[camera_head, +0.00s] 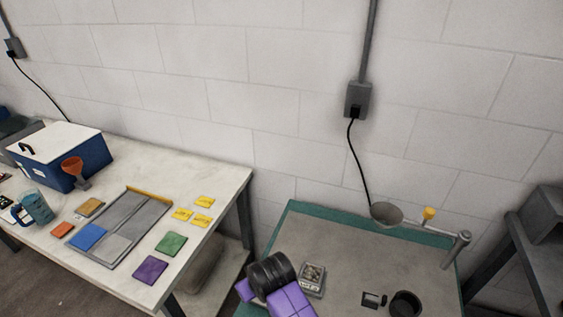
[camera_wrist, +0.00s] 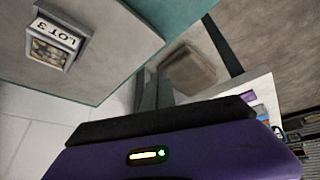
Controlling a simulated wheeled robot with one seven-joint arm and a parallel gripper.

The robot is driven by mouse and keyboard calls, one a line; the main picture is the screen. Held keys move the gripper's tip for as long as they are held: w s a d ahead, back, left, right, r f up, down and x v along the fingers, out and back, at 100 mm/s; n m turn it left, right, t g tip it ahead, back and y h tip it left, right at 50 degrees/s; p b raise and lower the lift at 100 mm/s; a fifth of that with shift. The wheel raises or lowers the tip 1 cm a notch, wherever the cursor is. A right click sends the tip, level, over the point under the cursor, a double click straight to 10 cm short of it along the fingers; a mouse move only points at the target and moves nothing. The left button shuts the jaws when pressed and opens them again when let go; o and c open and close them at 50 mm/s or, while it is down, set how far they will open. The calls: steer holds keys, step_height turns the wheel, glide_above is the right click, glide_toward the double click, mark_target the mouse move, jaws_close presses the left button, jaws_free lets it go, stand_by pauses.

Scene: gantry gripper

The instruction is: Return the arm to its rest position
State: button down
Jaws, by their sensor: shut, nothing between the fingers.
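My arm, purple with a black joint, shows at the bottom middle of the head view, low in front of the right bench (camera_head: 350,240). My gripper (camera_wrist: 158,82) shows in the wrist view, its purple body with a small lit display filling the bottom and a black edge above. Its dark fingers stand close together at the middle, shut and empty. They touch no object that I can see. In the head view the fingers are hidden or out of frame.
A small box (camera_head: 313,279) of parts sits on the right bench beside my arm; its LOT 3 label (camera_wrist: 56,34) shows in the wrist view. The left table (camera_head: 215,170) holds a tray, coloured squares and a blue box.

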steer(key=s+d+r+m+t+b, duration=0.2)
steer(key=s+d+r+t, duration=0.25)
steer(key=s+d, duration=0.4)
steer(key=s+d+r+m+t+b, duration=0.1)
steer(key=s+d+r+m+t, duration=0.3)
steer(key=s+d, duration=0.45)
steer(key=s+d+r+m+t+b, duration=0.15)
steer(key=s+d+r+t, duration=0.35)
steer(key=s, duration=0.5)
steer(key=s+d+g+h+b, duration=0.2)
steer(key=s+d, duration=0.3)
steer(key=s, duration=0.7)
steer(key=shift+s+d+f+g+h, duration=0.15)
steer(key=shift+s+d+g+h, duration=0.2)
steer(key=shift+g, duration=0.4)
